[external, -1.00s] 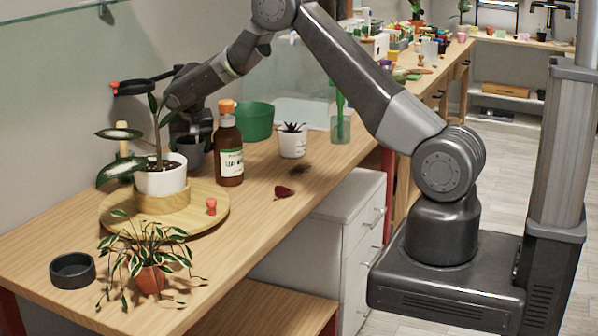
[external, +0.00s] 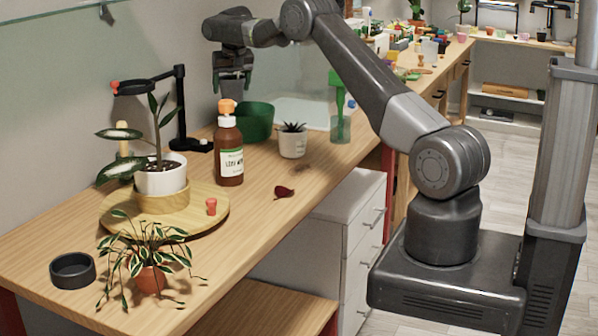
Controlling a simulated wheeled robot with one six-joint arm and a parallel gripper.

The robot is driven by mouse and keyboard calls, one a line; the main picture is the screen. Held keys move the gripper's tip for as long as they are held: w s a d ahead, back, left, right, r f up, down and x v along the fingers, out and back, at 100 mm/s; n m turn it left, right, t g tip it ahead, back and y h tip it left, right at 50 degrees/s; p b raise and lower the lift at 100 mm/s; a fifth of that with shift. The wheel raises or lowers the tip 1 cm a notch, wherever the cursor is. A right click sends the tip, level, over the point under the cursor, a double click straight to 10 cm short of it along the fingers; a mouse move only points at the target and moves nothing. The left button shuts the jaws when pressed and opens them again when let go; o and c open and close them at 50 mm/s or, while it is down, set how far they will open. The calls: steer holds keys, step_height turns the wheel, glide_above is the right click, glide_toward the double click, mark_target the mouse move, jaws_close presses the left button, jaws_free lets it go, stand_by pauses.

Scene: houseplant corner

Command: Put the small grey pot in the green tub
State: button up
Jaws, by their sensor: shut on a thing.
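The small grey pot (external: 233,62) is in my gripper (external: 232,82), raised high above the back of the bench. It is partly hidden by the fingers and hard to make out. My gripper points down and is shut on it. The green tub (external: 262,126) stands on the bench below and a little to the right of my gripper. The tub's left side is partly hidden by the brown bottle (external: 229,162) with an orange cap, which stands in front of it.
A white pot with a succulent (external: 292,144) stands right of the tub, beside a clear holder with a green tool (external: 340,128). A black stand with a ring (external: 181,105) is to the left. A potted plant (external: 162,178) sits on a round wooden board (external: 215,222).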

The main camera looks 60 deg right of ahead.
mark_target(247, 122)
steer(key=s+d, duration=0.2)
steer(key=d, duration=0.4)
steer(key=f, duration=0.3)
steer(key=f+p, duration=0.1)
steer(key=f, duration=0.2)
steer(key=d+f+p, duration=0.1)
steer(key=f, duration=0.2)
steer(key=shift+f+b, duration=0.4)
steer(key=shift+f, duration=0.2)
steer(key=o, duration=1.1)
